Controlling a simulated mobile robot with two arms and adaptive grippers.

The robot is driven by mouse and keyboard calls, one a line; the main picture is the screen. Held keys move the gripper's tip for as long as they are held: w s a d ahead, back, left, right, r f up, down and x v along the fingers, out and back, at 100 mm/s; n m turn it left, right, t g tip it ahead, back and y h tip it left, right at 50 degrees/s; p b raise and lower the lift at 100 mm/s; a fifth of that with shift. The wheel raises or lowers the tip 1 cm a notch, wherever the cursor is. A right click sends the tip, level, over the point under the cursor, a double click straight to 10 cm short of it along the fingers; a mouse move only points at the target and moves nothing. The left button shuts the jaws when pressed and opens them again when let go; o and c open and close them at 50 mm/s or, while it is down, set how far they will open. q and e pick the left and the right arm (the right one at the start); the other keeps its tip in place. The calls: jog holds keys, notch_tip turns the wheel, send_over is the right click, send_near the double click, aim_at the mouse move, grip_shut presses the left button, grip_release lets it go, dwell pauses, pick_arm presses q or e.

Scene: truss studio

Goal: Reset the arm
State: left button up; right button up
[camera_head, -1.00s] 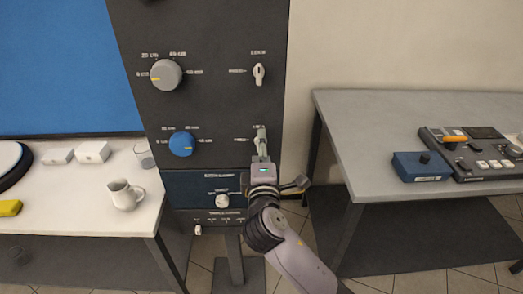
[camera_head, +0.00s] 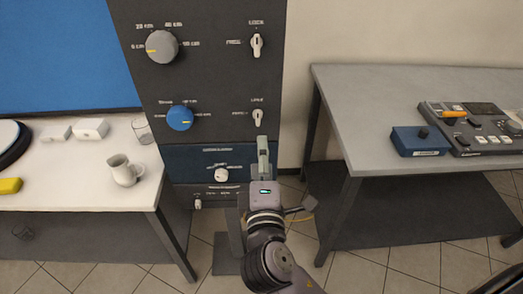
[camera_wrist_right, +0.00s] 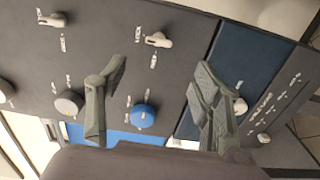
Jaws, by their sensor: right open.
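My right gripper (camera_head: 263,158) is in front of the lower right part of the dark control panel (camera_head: 210,85), below the lower white switch (camera_head: 258,116). In the right wrist view its two fingers are spread apart with nothing between them (camera_wrist_right: 162,70), and the panel lies beyond. The lower switch stands upright and clear of the fingers. The upper white switch (camera_head: 257,45) also points up and down. My left gripper is not in view.
The panel also bears a grey knob (camera_head: 161,46), a blue knob (camera_head: 180,118) and a white knob (camera_head: 221,174). A white table (camera_head: 85,190) with a pitcher (camera_head: 124,170) stands left. A grey table (camera_head: 370,110) with a blue box (camera_head: 420,141) stands right. Floor shows between them.

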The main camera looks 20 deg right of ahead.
dwell(0.4)
notch_tip(320, 180, down, 21)
jog(key=w+a+n+g+y, duration=0.1)
jog(key=w+a+g+y, duration=0.2)
jog(key=g, duration=0.1)
jog(key=s+d+f+m+g+y, duration=0.1)
jog(key=s+f+g, duration=0.15)
jog(key=f, duration=0.65)
jog(key=s+d+f+m+g, duration=0.1)
jog(key=s+f, duration=0.2)
jog(key=f, duration=0.6)
jog(key=s+d+f+m+g+y, duration=0.1)
jog(key=s+d+f+m+g, duration=0.15)
jog(key=s+f, duration=0.6)
jog(key=s+d+f+m+g, duration=0.2)
jog(key=s+f+g, duration=0.1)
jog(key=s+f, duration=0.6)
jog(key=s+d+f+m+g, duration=0.1)
jog(key=s+d+f+m, duration=0.1)
jog(key=s, duration=0.4)
jog(key=s+d+f+m+g, duration=0.1)
jog(key=s+d+f+m, duration=0.1)
jog(key=s+f, duration=0.2)
jog(key=s+d+f+m+g, duration=0.1)
jog(key=s+f+m, duration=0.1)
jog(key=s, duration=0.7)
jog(key=shift+d+f+m, duration=0.35)
jog(key=shift+d+f, duration=0.05)
jog(key=shift+f, duration=0.4)
jog(key=shift+w, duration=0.1)
